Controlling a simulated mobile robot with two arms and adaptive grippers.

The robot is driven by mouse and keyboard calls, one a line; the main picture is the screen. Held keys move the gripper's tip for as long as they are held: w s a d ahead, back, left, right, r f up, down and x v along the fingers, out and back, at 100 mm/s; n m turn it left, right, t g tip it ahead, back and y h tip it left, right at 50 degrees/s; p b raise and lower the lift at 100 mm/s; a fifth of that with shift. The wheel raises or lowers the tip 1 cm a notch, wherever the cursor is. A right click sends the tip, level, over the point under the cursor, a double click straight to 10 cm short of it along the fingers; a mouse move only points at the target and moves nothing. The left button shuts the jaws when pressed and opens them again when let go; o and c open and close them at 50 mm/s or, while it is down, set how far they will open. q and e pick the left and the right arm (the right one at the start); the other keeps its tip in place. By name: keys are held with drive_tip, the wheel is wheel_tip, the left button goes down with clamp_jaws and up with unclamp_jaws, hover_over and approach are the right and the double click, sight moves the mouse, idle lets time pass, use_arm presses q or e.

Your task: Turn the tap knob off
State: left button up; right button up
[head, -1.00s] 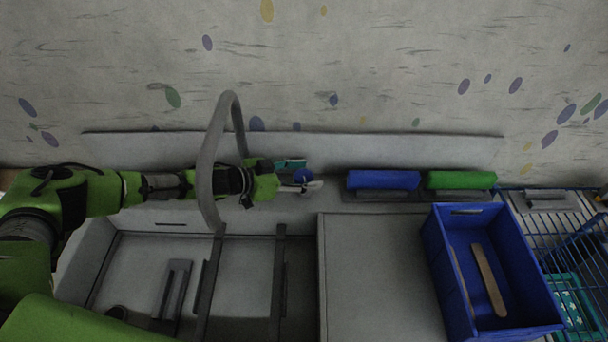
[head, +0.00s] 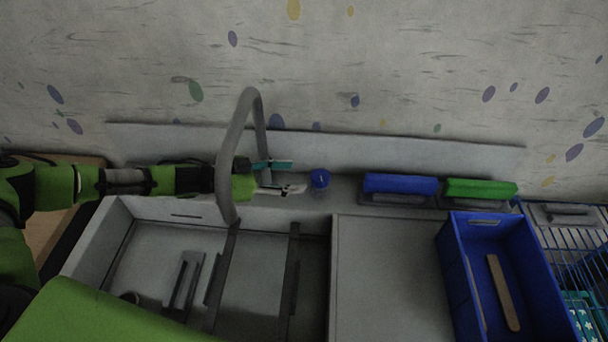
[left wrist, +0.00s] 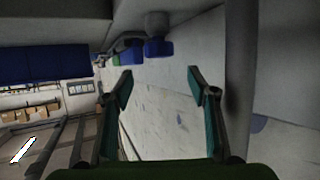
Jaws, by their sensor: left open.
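The tap knob (head: 320,179) is a small round blue knob on the grey ledge behind the sink, right of the tap. It also shows in the left wrist view (left wrist: 158,47), beyond the fingertips. Whether it is on or off, I cannot tell. The tap (head: 237,130) is a grey arched pipe standing over the sink. My left gripper (head: 283,177) reaches past the pipe from the left. In the left wrist view the open fingers (left wrist: 159,80) frame bare surface. My right gripper is not seen.
The sink (head: 150,262) lies below my left arm. Right of the knob are blue (head: 400,184) and green (head: 480,189) blocks on the ledge. A blue crate (head: 462,262) holds a wooden stick (head: 503,292). A blue wire rack (head: 590,262) stands far right. The grey board (head: 385,275) is clear.

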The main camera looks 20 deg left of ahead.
use_arm(q)
drive_tip(key=shift+v, duration=0.75)
drive_tip(key=s+d+t+h+b, duration=0.1)
drive_tip(key=s+d+h+b, duration=0.15)
drive_tip(key=d, duration=0.75)
drive_tip(key=s+d+t+h+b, duration=0.1)
drive_tip(key=s+d+h+b, duration=0.2)
drive_tip(key=d, duration=0.6)
drive_tip(key=n+t+y+b, duration=0.5)
drive_tip(key=n+t+y, duration=0.1)
drive_tip(key=y, duration=0.4)
approach(315, 183)
drive_tip(key=shift+h, duration=0.25)
drive_tip(key=p+x, duration=0.2)
drive_tip(key=x, duration=1)
drive_tip(key=shift+w+f, duration=0.2)
drive_tip(key=shift+w, duration=0.2)
drive_tip(key=c, duration=1.1)
